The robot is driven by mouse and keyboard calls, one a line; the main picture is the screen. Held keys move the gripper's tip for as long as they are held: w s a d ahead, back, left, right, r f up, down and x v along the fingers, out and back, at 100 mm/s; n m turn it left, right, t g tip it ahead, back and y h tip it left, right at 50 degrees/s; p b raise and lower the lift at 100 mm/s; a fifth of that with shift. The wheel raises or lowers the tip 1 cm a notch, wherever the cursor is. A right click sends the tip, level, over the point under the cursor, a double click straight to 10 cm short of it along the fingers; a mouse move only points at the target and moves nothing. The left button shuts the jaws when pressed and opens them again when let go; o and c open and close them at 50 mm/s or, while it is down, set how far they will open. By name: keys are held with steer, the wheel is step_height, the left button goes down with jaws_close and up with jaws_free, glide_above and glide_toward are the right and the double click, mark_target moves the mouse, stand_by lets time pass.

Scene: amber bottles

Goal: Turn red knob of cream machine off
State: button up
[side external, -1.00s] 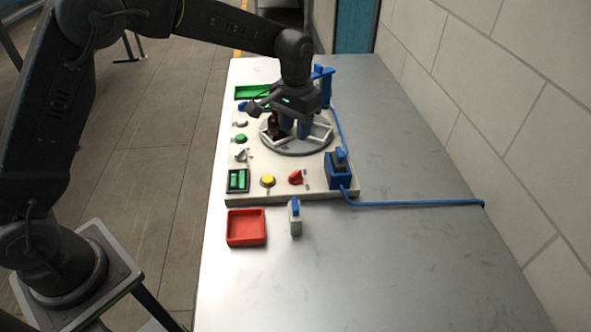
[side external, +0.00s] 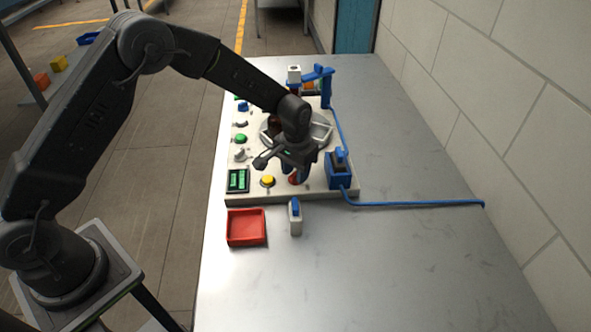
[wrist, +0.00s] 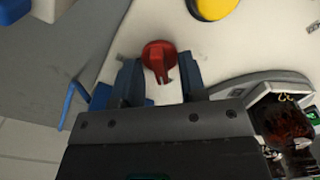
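The cream machine (side external: 256,190) is a flat panel on the metal table; its cream surface also fills much of the wrist view (wrist: 108,60). The red knob (wrist: 157,56) is on it, and in the side view (side external: 293,180) my gripper partly covers it. My gripper (wrist: 160,72) is open, with one blue-grey finger on each side of the knob in the wrist view. The fingers look apart from the knob. In the side view my gripper (side external: 296,172) is just above the knob; its exact height is hard to tell.
The yellow button (side external: 268,181) is left of the knob. A blue box with a cable (side external: 340,174) is to the right. The red tray (side external: 246,228) and a white-and-blue block (side external: 295,218) are in front. The round turntable (side external: 322,133) is behind. The table's right side is clear.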

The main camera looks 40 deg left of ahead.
steer(key=shift+c, duration=0.4)
jaws_close()
steer(key=shift+m, duration=0.4)
steer(key=m, duration=0.3)
steer(key=shift+m, duration=0.4)
steer(key=m, duration=1.3)
steer(key=shift+m, duration=0.3)
